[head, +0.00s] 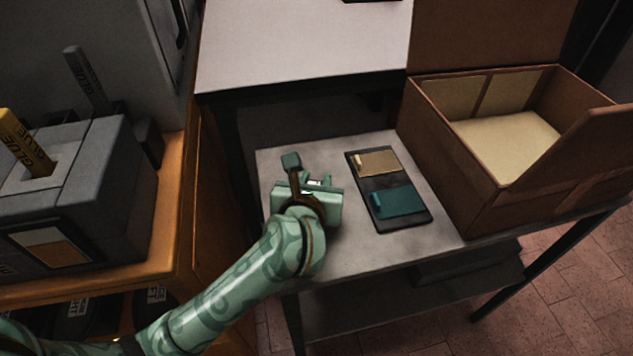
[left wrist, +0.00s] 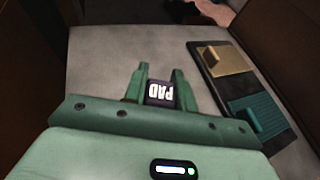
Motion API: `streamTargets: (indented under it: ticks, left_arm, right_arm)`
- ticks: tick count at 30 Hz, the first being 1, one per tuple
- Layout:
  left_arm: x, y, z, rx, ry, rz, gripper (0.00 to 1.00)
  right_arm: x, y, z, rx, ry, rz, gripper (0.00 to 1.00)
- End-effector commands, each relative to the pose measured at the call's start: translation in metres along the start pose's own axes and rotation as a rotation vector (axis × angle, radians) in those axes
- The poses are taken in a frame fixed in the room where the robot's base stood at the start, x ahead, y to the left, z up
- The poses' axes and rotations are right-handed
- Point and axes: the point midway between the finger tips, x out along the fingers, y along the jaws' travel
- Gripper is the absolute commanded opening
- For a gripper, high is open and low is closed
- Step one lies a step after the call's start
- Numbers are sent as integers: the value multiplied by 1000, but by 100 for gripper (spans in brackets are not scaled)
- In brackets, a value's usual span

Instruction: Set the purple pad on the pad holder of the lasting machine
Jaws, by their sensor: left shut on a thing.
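My left gripper (head: 318,184) is over the left part of the small grey table. In the left wrist view, its two green fingers (left wrist: 159,82) are shut on a dark purple pad (left wrist: 161,93) with white letters reading "PAD". In the head view the gripper hides nearly all of the pad. I cannot make out a pad holder or be sure of the lasting machine in these frames. My right gripper is not in view.
On the grey table (head: 345,262), a black tray (head: 378,182) bears a gold piece (head: 377,163) and a teal piece (head: 400,202). An open cardboard box (head: 455,165) stands right. A grey machine block (head: 95,170) with glue sticks stands left on an orange cabinet (head: 165,215).

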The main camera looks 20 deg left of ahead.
Motion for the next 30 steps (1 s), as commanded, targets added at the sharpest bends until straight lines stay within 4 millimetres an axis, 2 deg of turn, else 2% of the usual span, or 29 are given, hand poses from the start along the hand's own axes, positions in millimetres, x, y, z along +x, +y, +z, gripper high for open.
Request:
streamTargets:
  ticks: [7,8,9,10,20,23,30]
  left_arm:
    - [1,0,-3,0,0,0,0]
    - [0,0,-2,0,0,0,35]
    - [0,0,-2,0,0,0,46]
    - [0,0,-2,0,-1,0,48]
    - [-3,0,4,0,-3,0,48]
    - [-18,0,4,0,-2,-1,48]
    - [-75,0,6,-2,-1,-2,48]
  right_arm:
    - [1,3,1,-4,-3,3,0]
    - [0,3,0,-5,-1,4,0]
    - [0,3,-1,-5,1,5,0]
    - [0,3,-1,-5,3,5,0]
    - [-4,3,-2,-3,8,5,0]
    - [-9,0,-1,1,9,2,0]
    - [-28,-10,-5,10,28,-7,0]
